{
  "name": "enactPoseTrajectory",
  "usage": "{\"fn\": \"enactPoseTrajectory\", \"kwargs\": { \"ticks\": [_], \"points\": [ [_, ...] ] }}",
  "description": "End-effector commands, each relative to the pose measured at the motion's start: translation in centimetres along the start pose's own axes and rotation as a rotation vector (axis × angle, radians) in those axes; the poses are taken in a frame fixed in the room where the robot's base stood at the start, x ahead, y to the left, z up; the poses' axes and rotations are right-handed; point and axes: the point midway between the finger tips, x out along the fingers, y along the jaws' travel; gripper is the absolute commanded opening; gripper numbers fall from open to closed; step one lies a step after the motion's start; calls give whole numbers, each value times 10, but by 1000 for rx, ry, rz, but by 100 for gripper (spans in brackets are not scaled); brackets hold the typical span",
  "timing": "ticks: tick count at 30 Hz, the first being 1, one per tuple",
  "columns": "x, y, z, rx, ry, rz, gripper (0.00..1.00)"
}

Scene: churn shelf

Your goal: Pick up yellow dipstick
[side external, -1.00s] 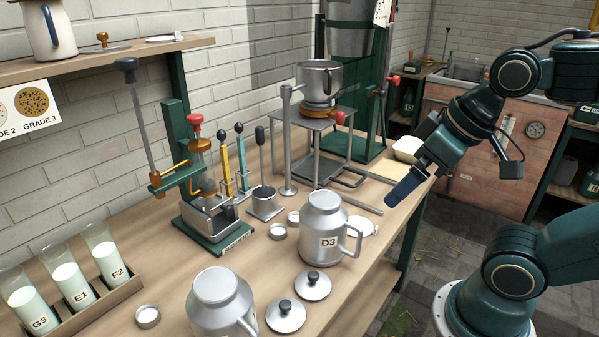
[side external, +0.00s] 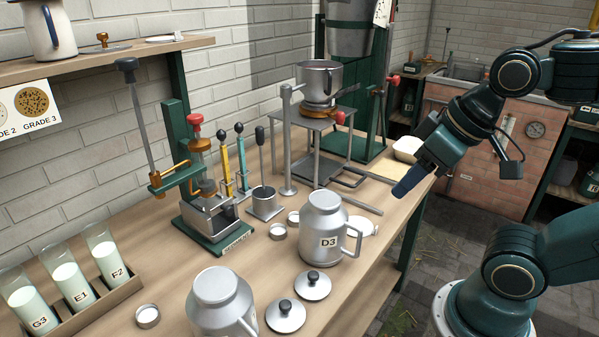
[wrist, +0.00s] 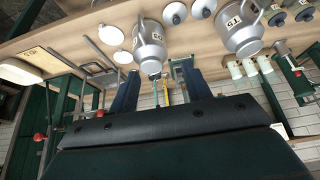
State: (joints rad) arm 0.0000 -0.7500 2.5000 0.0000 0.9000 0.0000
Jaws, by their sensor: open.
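The yellow dipstick (side external: 226,165) stands upright with a dark ball knob, to the left of a similar blue dipstick (side external: 242,160), behind the sediment tester (side external: 205,213). Its thin yellow shaft also shows in the wrist view (wrist: 167,92), seen between my fingers but some distance beyond them. My gripper (side external: 404,188) is open and empty, over the right edge of the bench, well to the right of the dipstick. In the wrist view my gripper (wrist: 160,80) shows two spread dark blue fingers. The dipstick's lower end is hidden.
A can marked D3 (side external: 325,235) stands between my gripper and the dipsticks. A second can (side external: 220,303), lids (side external: 312,285) and a rack of milk tubes (side external: 115,290) are in front and left. A metal stand with a pot (side external: 318,78) is behind.

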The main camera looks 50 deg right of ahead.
Motion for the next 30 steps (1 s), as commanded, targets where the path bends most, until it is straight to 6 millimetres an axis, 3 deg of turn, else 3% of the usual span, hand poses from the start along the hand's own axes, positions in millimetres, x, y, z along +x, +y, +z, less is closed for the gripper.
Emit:
{"fn": "enactPoseTrajectory", "kwargs": {
  "ticks": [5,11,20,30],
  "points": [
    [0,0,-3,-2,2,0,49],
    [2,-1,-24,-14,19,-5,49],
    [16,-1,-100,-56,88,-25,49],
    [52,6,-194,-103,185,-57,49]
  ]
}}
